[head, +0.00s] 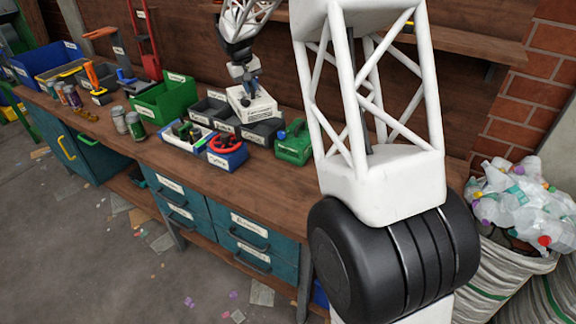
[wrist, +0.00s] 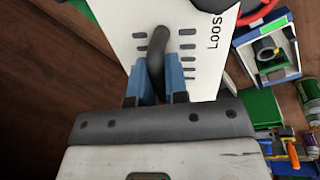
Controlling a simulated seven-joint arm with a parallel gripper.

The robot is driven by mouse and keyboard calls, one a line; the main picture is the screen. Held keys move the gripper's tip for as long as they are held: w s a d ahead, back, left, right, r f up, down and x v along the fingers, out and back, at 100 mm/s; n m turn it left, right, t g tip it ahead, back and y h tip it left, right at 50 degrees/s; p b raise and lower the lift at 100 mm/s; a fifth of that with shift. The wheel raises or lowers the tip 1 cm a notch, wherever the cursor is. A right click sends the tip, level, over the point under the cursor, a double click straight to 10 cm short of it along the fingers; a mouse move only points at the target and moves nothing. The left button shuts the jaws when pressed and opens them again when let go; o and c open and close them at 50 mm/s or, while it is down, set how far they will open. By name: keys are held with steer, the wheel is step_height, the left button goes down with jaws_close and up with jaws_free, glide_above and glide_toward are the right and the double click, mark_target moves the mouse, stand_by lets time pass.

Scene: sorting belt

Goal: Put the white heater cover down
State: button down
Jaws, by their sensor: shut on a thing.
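The white heater cover (head: 252,107) is a pale box-like piece among the small bins at the back of the workbench. In the wrist view the cover (wrist: 200,75) shows a white face with dark slots, printed letters reading "LOOS" and a dark curved handle (wrist: 157,48). My gripper (head: 247,88) is above the cover. Its blue fingers (wrist: 156,85) are shut on the handle, one on each side. I cannot tell whether the cover's underside touches the bins or the bench.
Dark bins (head: 262,133) surround the cover. A green bin (head: 165,100) stands to the left and a green box (head: 293,146) to the right. A blue-white bin with a red ring (head: 226,152) is in front. The bench front edge (head: 190,168) is mostly clear.

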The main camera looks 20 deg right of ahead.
steer(key=s+f+n, duration=0.2)
steer(key=s+f, duration=0.3)
steer(key=s, duration=0.7)
steer(key=s+d+f+n, duration=0.1)
steer(key=s+f, duration=0.4)
steer(key=s, duration=0.7)
steer(key=s+d+f+n+t, duration=0.1)
steer(key=s+f+n, duration=0.2)
steer(key=s, duration=0.8)
step_height(320, 180, down, 2)
steer(key=shift+s+f+n+y, duration=0.25)
steer(key=shift+s+n+y, duration=0.05)
steer(key=shift+s+n, duration=0.1)
steer(key=w+f, duration=0.1)
steer(key=w, duration=1.5)
steer(key=shift+a+f, duration=0.25)
steer(key=shift+a, duration=0.2)
steer(key=shift+f, duration=1.75)
steer(key=shift+f, duration=0.1)
steer(key=c, duration=1.1)
jaws_free()
